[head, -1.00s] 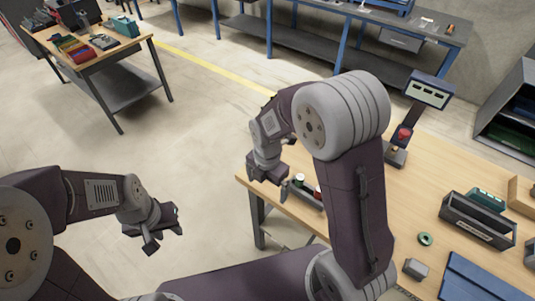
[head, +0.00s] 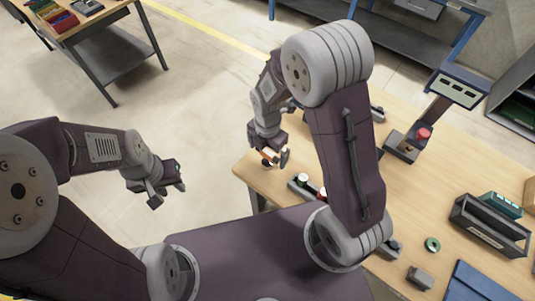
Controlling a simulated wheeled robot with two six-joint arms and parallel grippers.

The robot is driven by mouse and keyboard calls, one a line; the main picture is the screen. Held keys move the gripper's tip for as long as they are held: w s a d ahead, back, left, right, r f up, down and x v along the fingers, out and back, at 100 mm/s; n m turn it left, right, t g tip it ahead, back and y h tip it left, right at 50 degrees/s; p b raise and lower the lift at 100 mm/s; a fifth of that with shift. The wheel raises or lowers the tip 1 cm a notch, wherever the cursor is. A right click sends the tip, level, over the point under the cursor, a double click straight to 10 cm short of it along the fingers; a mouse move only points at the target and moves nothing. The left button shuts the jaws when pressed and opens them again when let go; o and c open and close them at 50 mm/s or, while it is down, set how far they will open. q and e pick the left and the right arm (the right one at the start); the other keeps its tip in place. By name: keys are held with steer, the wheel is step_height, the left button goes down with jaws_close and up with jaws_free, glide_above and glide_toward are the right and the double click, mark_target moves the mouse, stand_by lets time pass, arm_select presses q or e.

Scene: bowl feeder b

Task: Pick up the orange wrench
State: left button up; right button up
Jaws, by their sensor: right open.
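A small orange and dark thing (head: 267,157) shows at the near left corner of the wooden bench, partly hidden by my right gripper. It is too small to tell whether it is the orange wrench. My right gripper (head: 275,161) is open, just above the bench's left edge, with its fingers pointing down by the orange thing. I cannot tell whether they touch. My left gripper (head: 168,190) hangs over bare floor to the left of the bench, with its fingers apart and nothing between them.
A small holder with white-topped and red items (head: 304,183) lies just right of my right gripper. A red button on a stand (head: 423,134), a dark bin (head: 489,226), a green ring (head: 432,244) and a blue mat (head: 478,284) are further right. My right arm hides the bench's middle.

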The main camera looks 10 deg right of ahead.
mark_target(267, 159)
steer(key=shift+w+f, duration=0.15)
steer(key=shift+f, duration=0.05)
step_height(267, 159, down, 4)
steer(key=shift+f+p, duration=0.25)
steer(key=shift+p, duration=0.05)
steer(key=shift+f, duration=0.35)
steer(key=c, duration=1.8)
steer(key=shift+r, duration=0.15)
steer(key=shift+w+r, duration=0.1)
steer(key=shift+r, duration=0.2)
steer(key=r, duration=0.3)
steer(key=shift+s+d+r, duration=0.25)
steer(key=shift+r, duration=0.15)
steer(key=s+d+r, duration=0.4)
steer(key=s+d, duration=0.1)
steer(key=s+d+r+b, duration=0.1)
steer(key=s+d+r, duration=0.1)
steer(key=d, duration=0.1)
steer(key=shift+s+r, duration=0.25)
